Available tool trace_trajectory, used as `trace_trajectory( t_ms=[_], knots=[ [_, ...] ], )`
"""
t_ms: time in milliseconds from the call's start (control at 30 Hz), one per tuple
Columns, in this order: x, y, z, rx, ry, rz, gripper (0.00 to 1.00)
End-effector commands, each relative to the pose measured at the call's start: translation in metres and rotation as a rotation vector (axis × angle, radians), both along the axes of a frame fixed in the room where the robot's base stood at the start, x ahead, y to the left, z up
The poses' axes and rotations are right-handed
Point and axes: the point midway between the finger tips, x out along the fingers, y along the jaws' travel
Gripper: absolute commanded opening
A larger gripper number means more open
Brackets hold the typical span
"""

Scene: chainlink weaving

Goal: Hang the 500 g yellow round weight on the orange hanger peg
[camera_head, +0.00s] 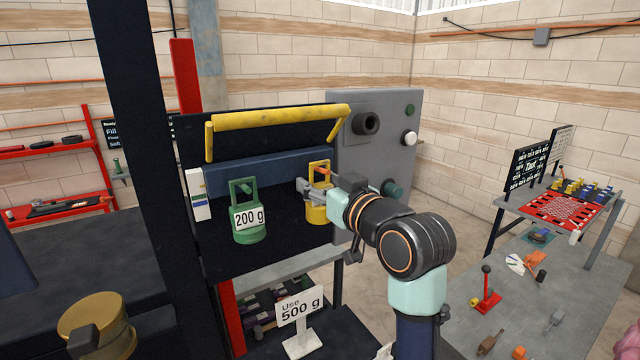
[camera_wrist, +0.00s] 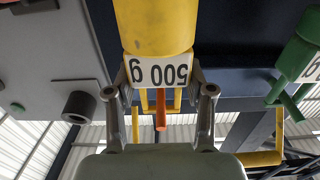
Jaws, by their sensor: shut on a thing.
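The yellow round weight (camera_head: 317,212) is upright in front of the dark rack panel, its handle loop at the top. Its white 500 g label (camera_wrist: 160,71) shows upside down in the wrist view. My gripper (camera_wrist: 158,84) is shut on this weight, one finger on each side of the label. The orange hanger peg (camera_head: 324,173) appears within the handle loop in the head view. The peg (camera_wrist: 160,112) also shows between the handle's two legs in the wrist view. I cannot tell whether the handle rests on the peg.
A green 200 g weight (camera_head: 246,232) hangs to the left. A yellow bar (camera_head: 275,117) spans above, and a grey panel with knobs (camera_head: 378,115) stands close on the right. A "Use 500 g" sign (camera_head: 298,308) stands below in front. A cluttered bench (camera_head: 520,300) is at right.

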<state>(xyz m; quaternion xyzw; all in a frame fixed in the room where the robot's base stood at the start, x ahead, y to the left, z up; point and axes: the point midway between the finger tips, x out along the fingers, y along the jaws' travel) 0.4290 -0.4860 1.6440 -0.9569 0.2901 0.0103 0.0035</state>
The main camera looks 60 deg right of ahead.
Motion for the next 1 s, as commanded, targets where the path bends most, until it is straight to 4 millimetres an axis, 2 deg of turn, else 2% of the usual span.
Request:
trace_trajectory(
  t_ms=[67,100,267,567,667,767,1000],
  knots=[
    [0.0,0.0,0.001,-0.002,-0.002,0.0,0.0],
    [0.0,0.0,0.002,-0.002,-0.002,0.0,0.55],
    [0.0,0.0,0.001,-0.001,-0.002,0.0,0.81],
    [0.0,0.0,-0.001,0.002,0.002,0.0,0.82],
    [-0.006,0.004,-0.001,0.001,0.001,-0.001,0.82],
    [-0.021,0.014,0.0,-0.001,-0.001,-0.001,0.82],
    [-0.072,0.047,0.002,-0.003,-0.002,-0.003,0.82]
  ],
)
